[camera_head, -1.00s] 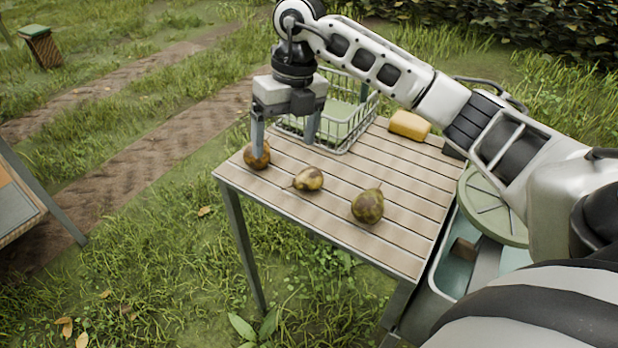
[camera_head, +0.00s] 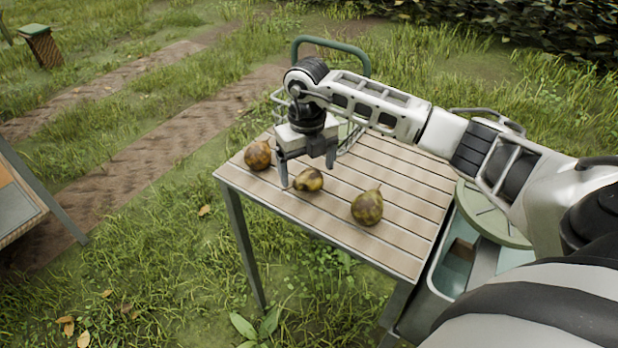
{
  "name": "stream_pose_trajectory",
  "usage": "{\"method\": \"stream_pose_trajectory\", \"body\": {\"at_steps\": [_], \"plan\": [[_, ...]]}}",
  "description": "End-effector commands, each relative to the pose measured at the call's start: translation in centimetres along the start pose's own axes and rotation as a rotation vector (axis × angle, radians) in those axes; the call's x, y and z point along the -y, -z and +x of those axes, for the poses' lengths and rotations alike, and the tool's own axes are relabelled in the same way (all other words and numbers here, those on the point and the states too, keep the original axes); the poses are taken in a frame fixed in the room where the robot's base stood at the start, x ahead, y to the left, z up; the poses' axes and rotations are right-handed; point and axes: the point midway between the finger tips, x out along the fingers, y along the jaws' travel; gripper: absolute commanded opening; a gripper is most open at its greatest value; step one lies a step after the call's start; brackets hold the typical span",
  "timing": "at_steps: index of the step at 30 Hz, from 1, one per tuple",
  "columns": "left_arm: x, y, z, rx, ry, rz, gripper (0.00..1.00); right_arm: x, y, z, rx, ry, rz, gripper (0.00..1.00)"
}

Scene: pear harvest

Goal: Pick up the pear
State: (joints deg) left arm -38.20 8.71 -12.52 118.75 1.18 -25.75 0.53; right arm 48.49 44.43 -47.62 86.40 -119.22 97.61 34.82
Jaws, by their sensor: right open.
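Three brownish-green pears lie on the slatted wooden table (camera_head: 310,225). One pear (camera_head: 258,156) is at the left corner, a smaller one (camera_head: 309,180) is in the middle, and a larger one (camera_head: 367,207) with a stem is nearer the right. My right gripper (camera_head: 307,177) points down over the table, just behind the middle pear. Its fingers are apart with nothing held between them. One finger shows close beside the left end of the middle pear; I cannot tell whether it touches. My left gripper is not in view.
A wire basket (camera_head: 280,98) with a green handle (camera_head: 333,42) stands at the table's back, partly hidden by my right arm. The table's front is clear.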

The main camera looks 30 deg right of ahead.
Motion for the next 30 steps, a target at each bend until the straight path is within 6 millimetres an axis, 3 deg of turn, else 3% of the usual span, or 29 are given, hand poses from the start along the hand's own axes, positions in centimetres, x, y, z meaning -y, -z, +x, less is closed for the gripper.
{"method": "stream_pose_trajectory", "body": {"at_steps": [6, 15, 21, 30], "plan": [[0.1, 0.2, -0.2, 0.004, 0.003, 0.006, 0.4, 0.0, 0.0, 3.1, -0.003, -0.001, 0.0, 0.86], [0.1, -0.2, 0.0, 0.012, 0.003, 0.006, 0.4, 0.0, 0.0, 3.7, -0.001, -0.001, -0.001, 0.86], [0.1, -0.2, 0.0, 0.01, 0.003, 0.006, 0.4, 0.0, 0.0, 3.6, 0.0, -0.001, -0.001, 0.35], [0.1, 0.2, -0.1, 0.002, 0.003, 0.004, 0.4, 0.0, -0.1, 3.5, 0.001, -0.001, -0.001, 0.35]]}}
